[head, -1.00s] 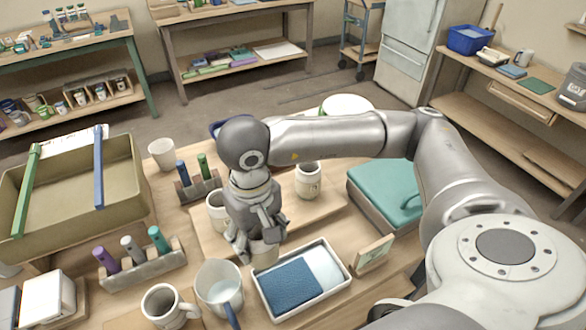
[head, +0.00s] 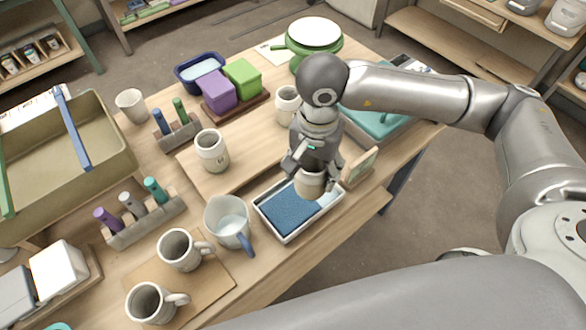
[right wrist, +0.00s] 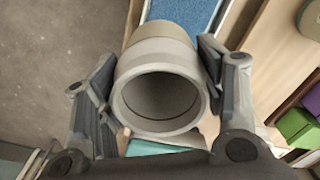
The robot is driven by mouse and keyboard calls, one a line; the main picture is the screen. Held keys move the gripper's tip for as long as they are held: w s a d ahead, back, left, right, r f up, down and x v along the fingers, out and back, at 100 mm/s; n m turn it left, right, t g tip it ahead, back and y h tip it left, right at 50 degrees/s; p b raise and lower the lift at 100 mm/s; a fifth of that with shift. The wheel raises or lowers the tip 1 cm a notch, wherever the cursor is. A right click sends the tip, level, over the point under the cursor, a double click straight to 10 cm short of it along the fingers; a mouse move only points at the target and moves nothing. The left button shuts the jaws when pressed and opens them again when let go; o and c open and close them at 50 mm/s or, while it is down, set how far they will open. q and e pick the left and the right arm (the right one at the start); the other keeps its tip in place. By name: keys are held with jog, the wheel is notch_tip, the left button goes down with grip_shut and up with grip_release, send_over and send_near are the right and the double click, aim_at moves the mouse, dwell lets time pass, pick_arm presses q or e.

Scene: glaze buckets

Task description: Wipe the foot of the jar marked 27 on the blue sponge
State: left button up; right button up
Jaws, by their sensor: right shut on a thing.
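My right gripper (head: 312,172) is shut on a pale jar with a tan lower part (head: 309,186). In the head view the jar is over the back right part of the white tray (head: 289,240), near the right end of the blue sponge (head: 289,209). In the right wrist view the jar (right wrist: 158,52) sits between both fingers, its open mouth facing the camera, with the sponge (right wrist: 187,11) beyond its foot. I cannot tell whether the foot touches the sponge. No number is readable on the held jar. My left gripper is out of view.
Two other jars stand on the wooden board, one at left (head: 212,152) and one behind my gripper (head: 287,104). A small upright card (head: 359,167) stands close right.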

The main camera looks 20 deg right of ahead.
aim_at(298, 173)
jog(key=m, duration=0.1)
jog(key=a+m, duration=0.1)
jog(key=m, duration=0.1)
jog(key=m+p, duration=0.1)
jog(key=shift+w+a+f, duration=0.25)
jog(key=m, duration=0.1)
jog(key=a+m, duration=0.1)
jog(key=m, duration=0.2)
jog(key=shift+w+a+f+p, duration=0.15)
jog(key=shift+f+p, duration=0.2)
pick_arm(q)
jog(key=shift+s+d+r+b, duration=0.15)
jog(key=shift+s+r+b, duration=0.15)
jog(key=shift+b, duration=0.5)
pick_arm(e)
jog(key=shift+w+a+f+m, duration=0.1)
jog(key=shift+a+f+m, duration=0.15)
jog(key=shift+f+m, duration=0.6)
jog(key=shift+a+f+m, duration=0.25)
jog(key=shift+f+m, duration=0.35)
jog(key=shift+f, duration=0.45)
jog(key=shift+w+a+f+m, duration=0.1)
jog(key=shift+a+f+m, duration=0.15)
jog(key=shift+f+m, duration=0.6)
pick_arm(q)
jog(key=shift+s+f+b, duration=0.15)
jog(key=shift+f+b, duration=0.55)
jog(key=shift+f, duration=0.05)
pick_arm(e)
jog(key=shift+f, duration=0.7)
